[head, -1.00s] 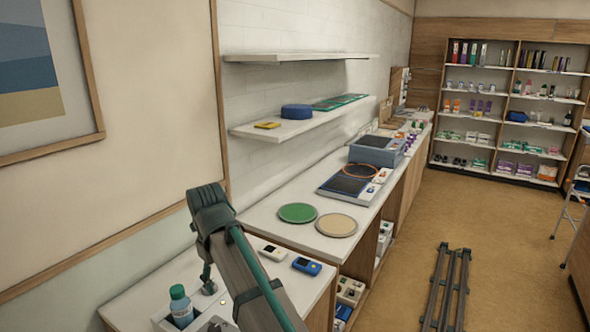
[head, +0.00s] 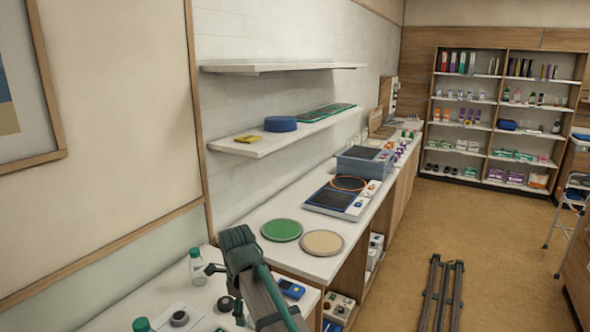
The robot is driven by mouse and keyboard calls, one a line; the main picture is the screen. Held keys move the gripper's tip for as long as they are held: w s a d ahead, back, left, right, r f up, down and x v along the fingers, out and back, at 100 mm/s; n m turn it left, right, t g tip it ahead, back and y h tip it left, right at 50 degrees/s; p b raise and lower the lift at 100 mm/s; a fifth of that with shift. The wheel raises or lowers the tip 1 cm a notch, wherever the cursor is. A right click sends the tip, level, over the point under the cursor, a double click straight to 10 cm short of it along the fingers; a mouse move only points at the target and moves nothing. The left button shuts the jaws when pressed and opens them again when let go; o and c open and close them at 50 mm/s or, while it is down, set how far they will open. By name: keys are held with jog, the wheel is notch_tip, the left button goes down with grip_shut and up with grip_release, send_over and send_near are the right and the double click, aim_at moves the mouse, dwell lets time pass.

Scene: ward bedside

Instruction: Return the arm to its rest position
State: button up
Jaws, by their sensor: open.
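My arm (head: 262,290) reaches up from the bottom edge over the near counter, its elbow-like dark end bent toward the left. My gripper (head: 222,286) hangs left of the arm, partly hidden by it. Its fingers are apart, with nothing visible between them. It is above or beside the near counter; the exact height cannot be told. A clear bottle (head: 196,268) stands left of it. A dark round item (head: 180,318) lies below and to the left.
A teal-capped bottle (head: 142,325) shows at the bottom edge. A blue device (head: 291,289) lies right of my arm. A green disc (head: 282,230) and a beige disc (head: 322,243) lie on the counter beyond. Wall shelves (head: 270,140) overhang it. Floor (head: 400,260) at right is mostly open.

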jog(key=s+d+f+n, duration=0.2)
jog(key=d+f+n, duration=0.8)
jog(key=d+f, duration=0.65)
jog(key=s+d+f+n, duration=0.8)
jog(key=d+f+n, duration=0.3)
jog(key=d+f, duration=0.2)
jog(key=s+f+g+b, duration=0.2)
jog(key=s+f+g, duration=0.1)
jog(key=s+f, duration=0.9)
jog(key=s+f+g+b, duration=0.3)
jog(key=s+f, duration=0.9)
jog(key=s, duration=0.5)
jog(key=shift+s+d+g, duration=0.15)
jog(key=shift+s+g, duration=0.25)
jog(key=shift+g, duration=0.1)
jog(key=shift+c, duration=0.2)
